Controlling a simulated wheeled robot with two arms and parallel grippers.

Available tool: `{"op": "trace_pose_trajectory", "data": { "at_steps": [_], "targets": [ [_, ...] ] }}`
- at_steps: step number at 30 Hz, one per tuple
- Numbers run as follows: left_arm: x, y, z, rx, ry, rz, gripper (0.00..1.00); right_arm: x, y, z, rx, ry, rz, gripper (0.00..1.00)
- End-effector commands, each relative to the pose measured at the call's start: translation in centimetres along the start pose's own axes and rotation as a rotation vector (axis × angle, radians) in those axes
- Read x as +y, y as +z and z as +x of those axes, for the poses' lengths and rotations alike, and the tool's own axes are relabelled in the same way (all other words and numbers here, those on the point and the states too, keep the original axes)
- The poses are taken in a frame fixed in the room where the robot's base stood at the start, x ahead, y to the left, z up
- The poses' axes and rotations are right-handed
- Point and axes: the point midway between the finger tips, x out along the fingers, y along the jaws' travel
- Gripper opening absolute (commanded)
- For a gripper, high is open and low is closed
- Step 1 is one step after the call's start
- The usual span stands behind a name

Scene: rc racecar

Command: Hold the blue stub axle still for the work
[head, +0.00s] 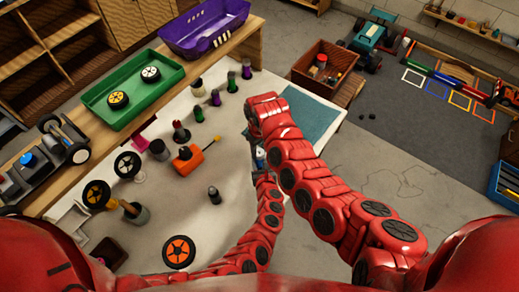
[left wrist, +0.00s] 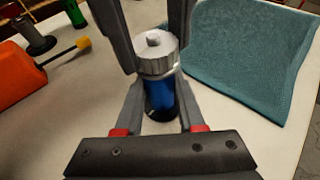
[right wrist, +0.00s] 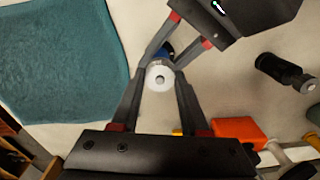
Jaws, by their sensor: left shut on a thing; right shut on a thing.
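The blue stub axle (left wrist: 160,98) stands upright on the white table, with a dark base, and a silver ridged cap (left wrist: 157,62) sits on its top. In the right wrist view the cap (right wrist: 160,78) is seen from above and hides most of the blue body (right wrist: 166,50). My left gripper (left wrist: 160,108) is shut on the blue body, one finger on each side. My right gripper (right wrist: 161,80) is shut on the silver cap above it. In the head view the blue axle (head: 259,161) is small and partly hidden between my arms.
A teal cloth (left wrist: 250,55) lies beside the axle. An orange box with a yellow-tipped rod (head: 187,158) and several dark and coloured cylinders stand to the left. A green tray (head: 110,110) with wheels and a purple bin (head: 190,45) are behind. Bare table lies around the axle.

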Motion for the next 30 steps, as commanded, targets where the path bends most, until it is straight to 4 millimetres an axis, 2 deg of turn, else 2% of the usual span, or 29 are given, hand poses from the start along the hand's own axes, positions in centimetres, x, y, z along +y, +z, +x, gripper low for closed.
{"op": "trace_pose_trajectory", "data": {
  "at_steps": [9,10,14,15,25,30],
  "targets": [
    [-0.1,-0.1,-0.1,0.001,-0.001,0.0,0.0,0.1,0.0,-0.1,0.002,0.002,0.018,0.0],
    [-0.1,-0.1,-0.1,0.001,-0.001,0.0,0.0,0.1,0.0,-0.1,0.002,0.002,0.018,0.5],
    [-0.1,-0.1,-0.1,0.001,-0.001,0.0,0.0,0.1,0.0,0.0,0.002,0.002,0.018,0.73],
    [-0.1,-0.1,-0.1,0.001,-0.001,0.0,0.0,0.1,0.0,0.0,0.001,0.001,0.018,0.76],
    [-0.1,0.0,0.0,0.001,-0.001,0.0,0.0,0.1,-0.1,-0.3,0.002,0.001,0.017,0.76],
    [-0.1,-0.1,0.0,0.001,-0.001,0.0,0.0,0.1,-0.2,-2.5,0.006,0.002,0.018,0.76]
  ]
}}
